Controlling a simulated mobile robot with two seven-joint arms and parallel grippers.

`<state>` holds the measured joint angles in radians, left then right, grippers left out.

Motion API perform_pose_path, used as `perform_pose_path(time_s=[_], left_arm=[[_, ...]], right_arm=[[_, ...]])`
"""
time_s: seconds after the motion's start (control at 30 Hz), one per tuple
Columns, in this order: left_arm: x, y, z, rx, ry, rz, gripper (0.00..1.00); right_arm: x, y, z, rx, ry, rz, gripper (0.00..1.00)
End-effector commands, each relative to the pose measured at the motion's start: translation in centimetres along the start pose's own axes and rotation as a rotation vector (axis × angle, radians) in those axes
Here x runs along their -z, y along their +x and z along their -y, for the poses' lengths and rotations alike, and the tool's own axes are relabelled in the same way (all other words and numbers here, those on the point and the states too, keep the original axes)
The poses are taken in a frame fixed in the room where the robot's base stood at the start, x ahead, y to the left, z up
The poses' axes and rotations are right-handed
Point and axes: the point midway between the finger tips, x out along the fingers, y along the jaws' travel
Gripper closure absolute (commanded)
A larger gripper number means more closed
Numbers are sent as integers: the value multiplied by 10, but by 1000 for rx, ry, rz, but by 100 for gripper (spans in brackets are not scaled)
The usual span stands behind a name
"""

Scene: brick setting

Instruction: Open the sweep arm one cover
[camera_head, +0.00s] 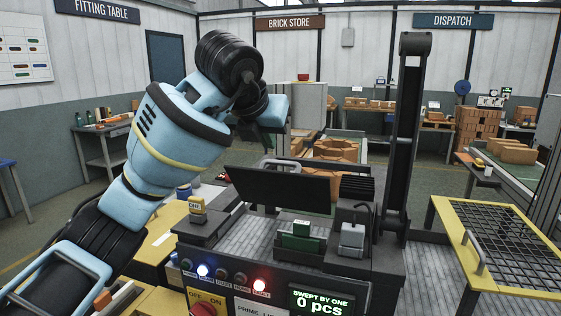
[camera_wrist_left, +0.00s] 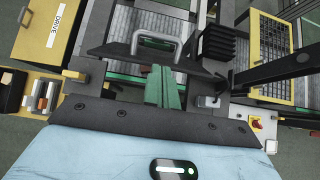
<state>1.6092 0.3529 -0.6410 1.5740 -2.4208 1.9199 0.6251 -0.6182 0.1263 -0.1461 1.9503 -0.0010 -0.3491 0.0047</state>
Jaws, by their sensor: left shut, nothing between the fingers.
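My left gripper (camera_head: 272,143) is shut and empty, above and behind the panel in the head view, apart from the handle as far as I can tell. Its fingertips are partly hidden. My right gripper is not in view.
A console with lit lamps (camera_head: 203,271) and a display (camera_head: 322,302) reading "SWEPT BY ONE 0 pcs" stands in front. A tall dark post (camera_head: 408,140) rises right of the panel. A yellow-framed mesh guard (camera_head: 437,228) stands further right. A green block (camera_head: 301,236) sits in front.

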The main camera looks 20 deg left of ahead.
Motion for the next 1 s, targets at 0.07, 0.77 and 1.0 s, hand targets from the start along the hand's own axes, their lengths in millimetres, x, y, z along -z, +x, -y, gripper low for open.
perform_pose_path(time_s=[0.07, 0.77, 1.0], left_arm=[[0, 4, 0, 1, 0, -2, 100], [0, 95, 1, 1, 1, -1, 100], [0, 100, 1, 2, 3, 0, 100]], right_arm=[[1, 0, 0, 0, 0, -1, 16], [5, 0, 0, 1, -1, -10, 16], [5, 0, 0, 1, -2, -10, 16]])
